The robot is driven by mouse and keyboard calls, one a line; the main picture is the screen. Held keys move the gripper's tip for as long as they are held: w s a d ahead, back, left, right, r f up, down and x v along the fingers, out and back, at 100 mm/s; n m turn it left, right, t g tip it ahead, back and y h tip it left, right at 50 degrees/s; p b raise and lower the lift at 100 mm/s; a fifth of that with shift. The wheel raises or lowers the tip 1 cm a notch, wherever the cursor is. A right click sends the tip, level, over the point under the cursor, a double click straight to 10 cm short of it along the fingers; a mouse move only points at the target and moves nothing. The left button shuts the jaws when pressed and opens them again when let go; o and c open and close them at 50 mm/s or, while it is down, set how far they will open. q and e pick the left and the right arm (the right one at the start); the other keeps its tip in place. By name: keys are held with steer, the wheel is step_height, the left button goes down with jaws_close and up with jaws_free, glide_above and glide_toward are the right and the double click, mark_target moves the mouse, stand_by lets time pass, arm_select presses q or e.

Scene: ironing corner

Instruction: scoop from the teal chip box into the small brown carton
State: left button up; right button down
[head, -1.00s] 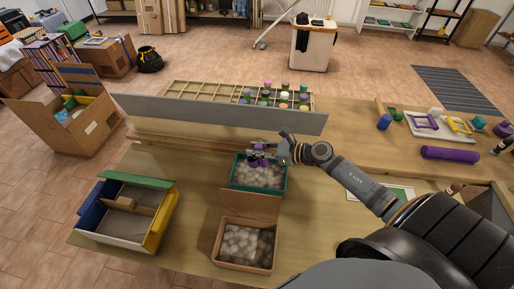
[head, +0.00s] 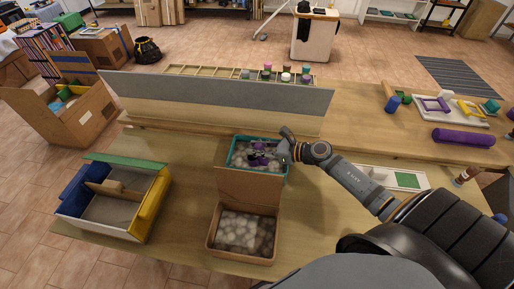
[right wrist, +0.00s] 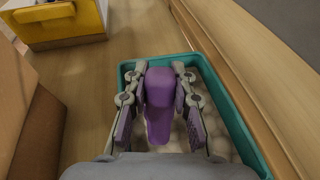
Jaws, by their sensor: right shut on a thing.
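The teal chip box (head: 287,172) holds pale round chips and stands mid-table; its rim also shows in the right wrist view (right wrist: 238,122). My right gripper (head: 262,153) is over the box, shut on a purple scoop (right wrist: 158,88). The scoop points down among the chips; how deep it sits and its load cannot be told. The small brown carton (head: 211,238) stands in front of the teal box, with pale chips inside. Its raised flap (head: 248,187) hides the teal box's near side. My left gripper is not in view.
A long grey panel (head: 215,100) stands behind the teal box. A blue, yellow and green divided box (head: 158,205) is at the left. A purple roll (head: 463,136) lies at the back right. Bare table lies between the divided box and the carton.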

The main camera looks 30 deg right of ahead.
steer(key=shift+r, duration=0.15)
steer(key=shift+t+y, duration=0.4)
steer(key=shift+t, duration=0.1)
steer(key=shift+r+p, duration=0.3)
steer(key=shift+r, duration=2)
steer(key=shift+r+t+p, duration=0.3)
steer(key=shift+r+p, duration=0.15)
steer(key=shift+r, duration=1)
steer(key=shift+t+y, duration=0.5)
steer(key=shift+y, duration=0.2)
step_height(320, 180, up, 5)
steer(key=p, duration=0.3)
steer(key=shift+r, duration=0.15)
steer(key=c, duration=1.7)
jaws_free()
steer(key=shift+c, duration=0.2)
jaws_close()
